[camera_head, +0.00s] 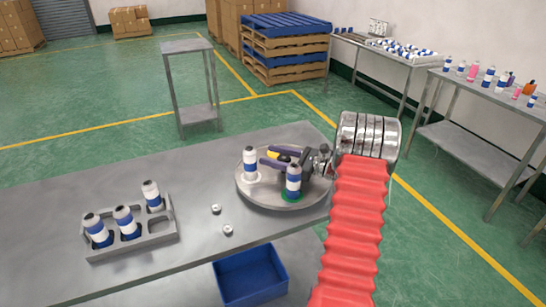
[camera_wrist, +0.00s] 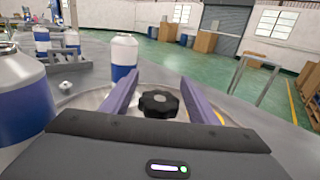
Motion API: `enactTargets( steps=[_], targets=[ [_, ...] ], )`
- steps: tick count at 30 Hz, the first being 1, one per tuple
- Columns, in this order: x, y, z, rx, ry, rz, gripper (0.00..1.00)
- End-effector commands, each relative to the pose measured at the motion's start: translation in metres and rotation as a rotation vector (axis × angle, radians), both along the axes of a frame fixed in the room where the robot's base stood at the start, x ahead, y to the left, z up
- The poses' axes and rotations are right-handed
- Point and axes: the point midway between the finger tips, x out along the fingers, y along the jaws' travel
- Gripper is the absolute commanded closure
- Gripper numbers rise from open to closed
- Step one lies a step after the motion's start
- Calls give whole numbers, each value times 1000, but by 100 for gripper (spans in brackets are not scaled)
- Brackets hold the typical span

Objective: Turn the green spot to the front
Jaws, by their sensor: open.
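The round grey turntable (camera_head: 262,203) sits near the right end of the metal table. The green spot (camera_head: 291,198) is on its front right part, under a blue-and-white can (camera_head: 293,181). Another can (camera_head: 250,163) stands on a white spot at the left. A yellow spot (camera_head: 273,154) shows at the back, partly hidden by my fingers. My gripper (camera_head: 265,155) reaches over the turntable from the right. In the wrist view my gripper (camera_wrist: 159,76) is open, its purple fingers on either side of the black centre knob (camera_wrist: 158,103). Contact with the knob cannot be told.
A grey rack (camera_head: 131,247) with several cans stands on the left of the table. Two small metal caps (camera_head: 216,208) lie between rack and turntable. A blue bin (camera_head: 250,275) is below the front edge. The table's back middle is clear.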

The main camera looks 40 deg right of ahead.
Motion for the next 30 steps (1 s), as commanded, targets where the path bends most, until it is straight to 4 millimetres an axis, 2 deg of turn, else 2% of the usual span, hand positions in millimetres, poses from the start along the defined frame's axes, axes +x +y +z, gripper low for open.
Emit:
enactTargets(
  steps=[5, 27, 30],
  targets=[
    [0, 0, 0, 0, 0, 0, 46],
    [0, -1, 0, -1, 0, -1, 97],
    [0, -1, 0, -1, 0, -2, 100]
  ],
)
